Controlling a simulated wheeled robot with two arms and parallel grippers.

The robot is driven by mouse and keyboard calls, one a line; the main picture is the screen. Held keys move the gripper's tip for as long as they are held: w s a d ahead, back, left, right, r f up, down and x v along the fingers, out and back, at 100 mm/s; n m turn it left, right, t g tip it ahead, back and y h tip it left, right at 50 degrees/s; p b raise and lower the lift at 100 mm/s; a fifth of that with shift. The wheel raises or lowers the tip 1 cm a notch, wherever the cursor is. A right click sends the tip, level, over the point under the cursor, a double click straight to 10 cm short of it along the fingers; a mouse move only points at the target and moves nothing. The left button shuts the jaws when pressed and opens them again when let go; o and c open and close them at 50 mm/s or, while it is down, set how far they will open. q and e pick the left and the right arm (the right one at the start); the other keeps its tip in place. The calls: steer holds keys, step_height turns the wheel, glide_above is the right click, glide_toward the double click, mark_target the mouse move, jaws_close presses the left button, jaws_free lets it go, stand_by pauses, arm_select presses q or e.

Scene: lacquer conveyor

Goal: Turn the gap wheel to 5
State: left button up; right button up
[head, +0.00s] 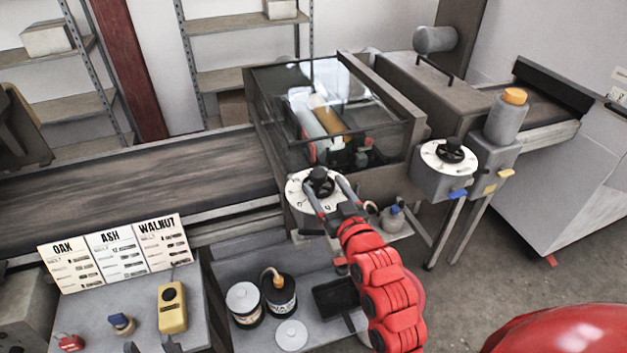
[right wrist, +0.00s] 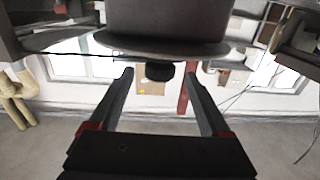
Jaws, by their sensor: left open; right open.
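A white round dial (head: 299,186) with marks around its rim and a black knob (head: 319,177) sits on the front of the roller machine. I take it for the gap wheel; no label is readable, and its setting is too small to tell. My right gripper (head: 326,199) is open, its two fingers at the dial on either side of the knob; contact cannot be told. In the right wrist view a dark knob (right wrist: 159,71) shows between the spread fingertips. My left gripper (head: 150,346) shows only as two open fingertips at the bottom edge, apart from the dial.
A second dial (head: 436,151) with a black knob is on a grey box to the right. A conveyor (head: 130,180) runs left. Below are a yellow device (head: 172,308), cans (head: 244,303) and OAK, ASH and WALNUT cards (head: 115,253). A glass hood (head: 285,85) covers the rollers.

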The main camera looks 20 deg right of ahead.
mark_target(315, 170)
steer(key=w, duration=0.2)
steer(key=w+p, duration=0.1)
steer(key=w, duration=0.3)
steer(key=shift+w+a+r+p, duration=0.1)
steer(key=shift+a+r+p, duration=0.15)
steer(key=shift+p, duration=0.05)
steer(key=shift+w+f, duration=0.1)
steer(key=shift+w, duration=0.65)
